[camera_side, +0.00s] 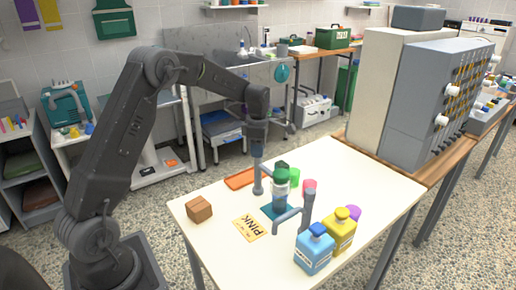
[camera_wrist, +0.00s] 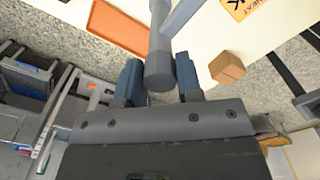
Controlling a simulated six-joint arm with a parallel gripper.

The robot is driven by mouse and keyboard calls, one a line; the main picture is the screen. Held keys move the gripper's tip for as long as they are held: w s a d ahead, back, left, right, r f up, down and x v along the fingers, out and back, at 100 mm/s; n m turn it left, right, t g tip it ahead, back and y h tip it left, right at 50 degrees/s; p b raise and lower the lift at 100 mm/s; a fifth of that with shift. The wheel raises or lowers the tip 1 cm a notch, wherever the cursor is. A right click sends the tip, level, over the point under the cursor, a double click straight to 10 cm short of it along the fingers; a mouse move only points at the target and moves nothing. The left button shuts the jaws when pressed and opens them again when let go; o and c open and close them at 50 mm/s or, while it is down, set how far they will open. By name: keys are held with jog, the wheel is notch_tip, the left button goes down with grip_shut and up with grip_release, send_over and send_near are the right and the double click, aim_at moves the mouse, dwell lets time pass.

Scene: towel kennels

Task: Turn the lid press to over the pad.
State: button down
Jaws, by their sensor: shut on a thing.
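My gripper (camera_side: 258,142) is above the left part of the table, pointing down at a grey upright handle (camera_side: 258,178). In the wrist view the handle (camera_wrist: 158,62) stands between the two blue jaws of my gripper (camera_wrist: 160,82), which are shut on it; a grey bar runs from it to the upper right. How the handle joins the post is partly hidden.
An orange tray (camera_side: 241,179) lies left of the handle, and a brown box (camera_side: 199,210) stands at the table's left. A "PINK" card (camera_side: 248,228) lies in front. Blue (camera_side: 314,254) and yellow (camera_side: 340,234) bottles stand front right; green (camera_side: 294,176) and red (camera_side: 309,187) items stand behind.

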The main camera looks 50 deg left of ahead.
jog(key=c, duration=0.8)
grip_release()
notch_tip(320, 180, up, 14)
jog(key=shift+f, duration=0.1)
